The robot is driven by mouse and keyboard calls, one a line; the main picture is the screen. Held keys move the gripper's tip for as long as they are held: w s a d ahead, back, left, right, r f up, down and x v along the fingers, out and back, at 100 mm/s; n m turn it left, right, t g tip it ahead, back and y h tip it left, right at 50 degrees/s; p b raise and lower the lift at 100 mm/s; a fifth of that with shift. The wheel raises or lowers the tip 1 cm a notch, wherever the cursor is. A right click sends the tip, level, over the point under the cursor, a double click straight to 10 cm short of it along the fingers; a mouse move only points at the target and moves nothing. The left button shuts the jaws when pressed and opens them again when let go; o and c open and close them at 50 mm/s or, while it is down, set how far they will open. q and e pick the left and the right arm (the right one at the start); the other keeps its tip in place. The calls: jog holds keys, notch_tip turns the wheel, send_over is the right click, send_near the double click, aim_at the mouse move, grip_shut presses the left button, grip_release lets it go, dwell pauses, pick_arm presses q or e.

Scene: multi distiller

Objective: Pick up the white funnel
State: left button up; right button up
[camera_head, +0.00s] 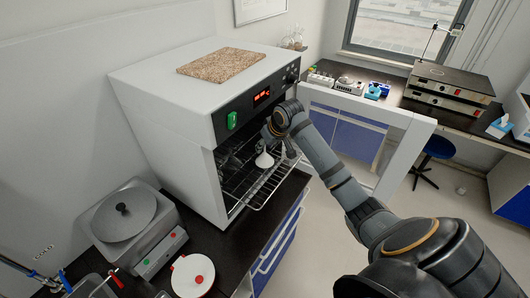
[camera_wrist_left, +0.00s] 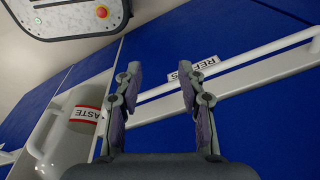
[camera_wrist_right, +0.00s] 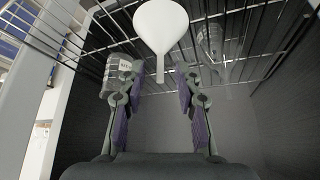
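The white funnel (camera_head: 264,160) sits on the wire rack in the open oven in the head view. In the right wrist view the funnel (camera_wrist_right: 160,28) shows at the top centre, its narrow stem reaching down between the finger tips.
The oven (camera_head: 165,105) encloses the rack (camera_head: 262,192) with walls on its sides. A heating device (camera_head: 130,222) and a white round lid (camera_head: 192,275) are on the bench left of the oven.

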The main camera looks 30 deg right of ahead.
jog(key=shift+w+f, duration=0.25)
jog(key=shift+f, duration=0.2)
jog(key=c, duration=0.7)
pick_arm(q)
jog(key=shift+s, duration=0.75)
